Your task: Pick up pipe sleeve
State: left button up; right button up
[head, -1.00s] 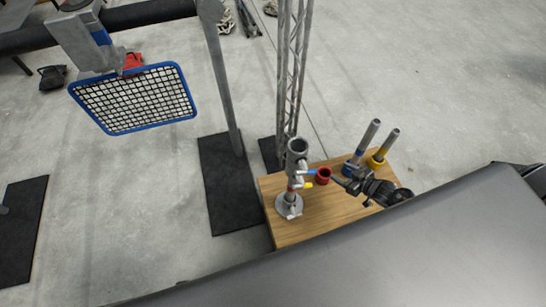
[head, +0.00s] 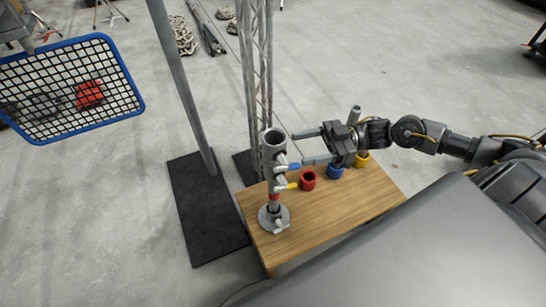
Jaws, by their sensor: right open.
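A grey upright pipe stand with a round base (head: 273,218) stands at the left of the wooden table. A wide grey sleeve-like tube (head: 274,142) forms its top, with blue and yellow handled fittings below. Red (head: 308,181), blue (head: 336,171) and yellow (head: 362,160) rings stand in a row to its right. I cannot tell for certain which piece is the pipe sleeve. My right gripper (head: 302,148) is open and empty, fingers pointing left, just right of the tube. My left gripper is not in view.
The wooden table (head: 330,222) has bare room at its front. A lattice mast (head: 257,75) and a grey pole (head: 180,75) rise behind it. A blue-framed mesh panel (head: 68,131) hangs at the left. A dark mat (head: 203,220) lies on the floor.

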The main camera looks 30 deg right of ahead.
aim_at(274, 153)
jog(key=x, duration=0.8)
jog(key=shift+w+d+f+b, duration=0.15)
jog(key=shift+w+b, duration=0.05)
jog(key=shift+b, duration=0.1)
jog(key=shift+a, duration=0.35)
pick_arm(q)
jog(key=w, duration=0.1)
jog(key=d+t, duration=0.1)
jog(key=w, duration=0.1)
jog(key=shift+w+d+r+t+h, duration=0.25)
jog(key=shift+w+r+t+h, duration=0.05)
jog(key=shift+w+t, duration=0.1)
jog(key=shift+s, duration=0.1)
pick_arm(e)
jog(key=shift+w, duration=0.1)
jog(key=c, duration=1.2)
